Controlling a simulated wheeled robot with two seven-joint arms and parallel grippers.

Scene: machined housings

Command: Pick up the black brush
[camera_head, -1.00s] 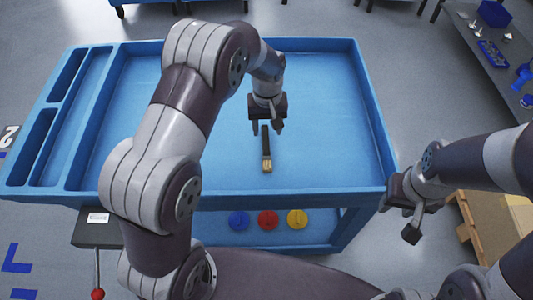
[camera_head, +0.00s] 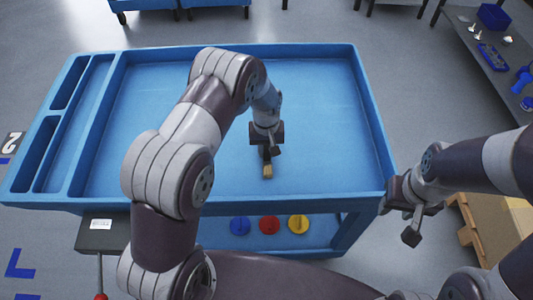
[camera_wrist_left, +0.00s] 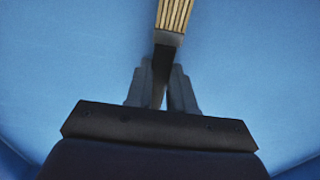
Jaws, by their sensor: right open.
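The black brush (camera_head: 267,171) lies on the blue tabletop, its pale bristle end toward the near edge. In the left wrist view its tan bristles (camera_wrist_left: 174,15) and dark handle (camera_wrist_left: 163,65) show. My left gripper (camera_head: 266,154) is down over the handle, pointing at the tabletop. In the left wrist view its fingers (camera_wrist_left: 160,88) stand close on both sides of the handle and look shut on it. The far part of the handle is hidden by the gripper. My right gripper (camera_head: 411,222) is open and empty, right of the table's near right corner.
The blue table (camera_head: 330,110) has a raised rim and narrow compartments at the left. The tabletop around the brush is clear. Blue, red and yellow discs (camera_head: 269,225) lie on the lower shelf. A wooden pallet (camera_head: 491,230) stands at the right.

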